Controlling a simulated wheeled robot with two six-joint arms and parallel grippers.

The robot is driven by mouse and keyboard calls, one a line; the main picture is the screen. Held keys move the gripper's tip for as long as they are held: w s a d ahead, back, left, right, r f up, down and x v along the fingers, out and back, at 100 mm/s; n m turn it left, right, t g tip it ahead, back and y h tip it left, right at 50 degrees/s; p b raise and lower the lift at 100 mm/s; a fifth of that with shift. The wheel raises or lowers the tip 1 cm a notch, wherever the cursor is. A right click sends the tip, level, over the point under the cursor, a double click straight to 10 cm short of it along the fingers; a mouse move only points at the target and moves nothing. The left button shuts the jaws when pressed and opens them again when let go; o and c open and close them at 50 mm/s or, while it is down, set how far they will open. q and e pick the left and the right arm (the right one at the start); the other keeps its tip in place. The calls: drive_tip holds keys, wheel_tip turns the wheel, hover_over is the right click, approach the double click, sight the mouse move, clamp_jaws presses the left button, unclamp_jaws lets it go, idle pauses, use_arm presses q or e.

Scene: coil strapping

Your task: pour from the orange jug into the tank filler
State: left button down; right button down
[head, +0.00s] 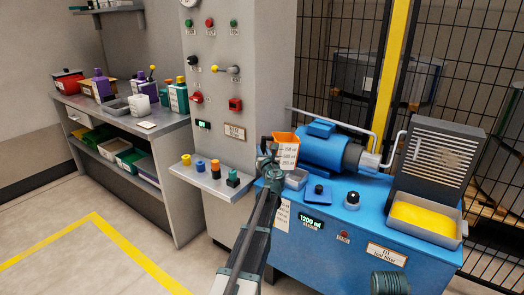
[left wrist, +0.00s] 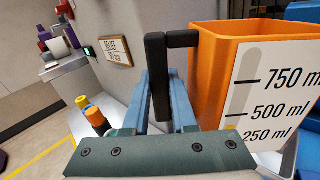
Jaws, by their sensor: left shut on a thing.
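The orange jug (head: 287,141) has a white scale label and is held upright above the left end of the blue tank (head: 330,240). My left gripper (head: 268,158) is shut on the jug's black handle. In the left wrist view the jug (left wrist: 210,60) stands right of the fingers, its dark handle (left wrist: 158,85) between them. Its contents are hidden. On the tank top are a grey square box (head: 297,178), a blue square piece (head: 318,194) and a black cap (head: 352,198); I cannot tell which is the filler. My right gripper is not in view.
A blue motor (head: 325,149) with pipes stands behind the jug. A tray with a yellow surface (head: 425,219) is at the tank's right. A small shelf (head: 208,183) with coloured knobs is left of my arm. A tank display (head: 312,223) reads 1200 ml.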

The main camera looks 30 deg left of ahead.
use_arm(q)
drive_tip(key=shift+w+d+f+n+b, duration=0.15)
drive_tip(key=shift+d+f+n+b, duration=0.1)
drive_tip(key=shift+f+n+b, duration=0.5)
idle(0.4)
wheel_tip(320, 180, up, 23)
drive_tip(key=p, duration=2.3)
drive_tip(key=shift+r, duration=0.2)
